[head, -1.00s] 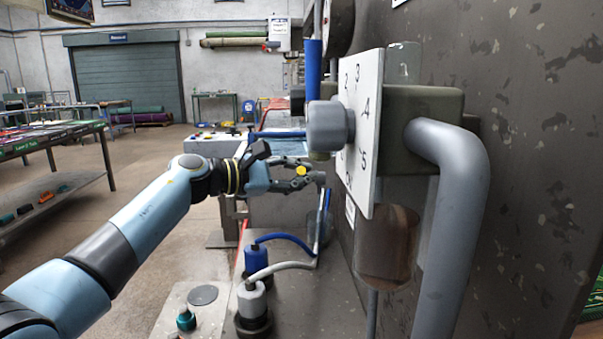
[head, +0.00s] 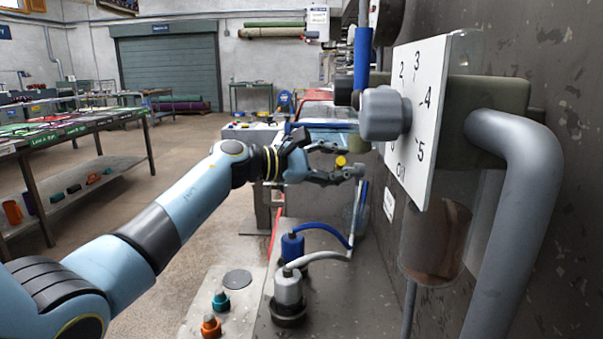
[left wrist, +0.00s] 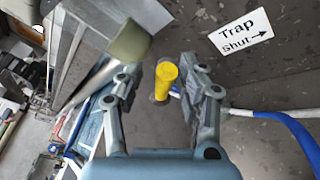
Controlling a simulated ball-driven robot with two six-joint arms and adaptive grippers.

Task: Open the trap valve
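A yellow handle, seemingly the trap valve's (left wrist: 166,78), stands between the fingers of my left gripper (left wrist: 163,82) in the left wrist view. The fingers are spread, with dark wall showing on both sides of the handle; the right finger is nearer to it. A white label reading "Trap Shut" with an arrow (left wrist: 240,37) is on the wall at upper right. In the head view the yellow handle (head: 341,160) also shows between the open fingertips of my left gripper (head: 347,160), left of the wall. The valve's body is mostly hidden. My right gripper is not in view.
A numbered white dial plate (head: 420,115) with a grey knob (head: 384,113) juts out to the right of my gripper. A thick grey pipe (head: 520,210) bends down beside it. Blue (head: 292,246) and grey (head: 288,287) hose fittings stand below.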

